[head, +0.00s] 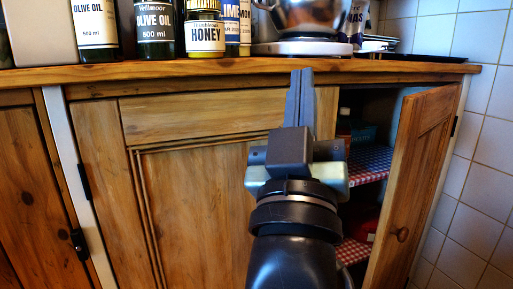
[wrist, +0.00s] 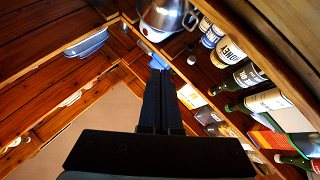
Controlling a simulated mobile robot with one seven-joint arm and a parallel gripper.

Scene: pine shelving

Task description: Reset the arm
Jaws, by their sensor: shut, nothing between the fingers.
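My gripper (head: 299,98) is in front of the pine cupboard, with its fingers pointing up towards the counter edge. The two fingers lie together, shut and empty. It also shows in the wrist view (wrist: 160,78), pointing towards a metal kettle-like vessel (wrist: 168,16). My arm comes up from the bottom of the head view and hides part of the cupboard front and the left side of the cupboard opening.
The cupboard door (head: 418,180) at the right stands open. Inside are shelves with red checked lining (head: 370,163). The counter (head: 230,72) carries olive oil bottles (head: 155,28), a honey jar (head: 205,35) and a metal bowl on a base (head: 303,47). A tiled wall (head: 480,200) is at the right.

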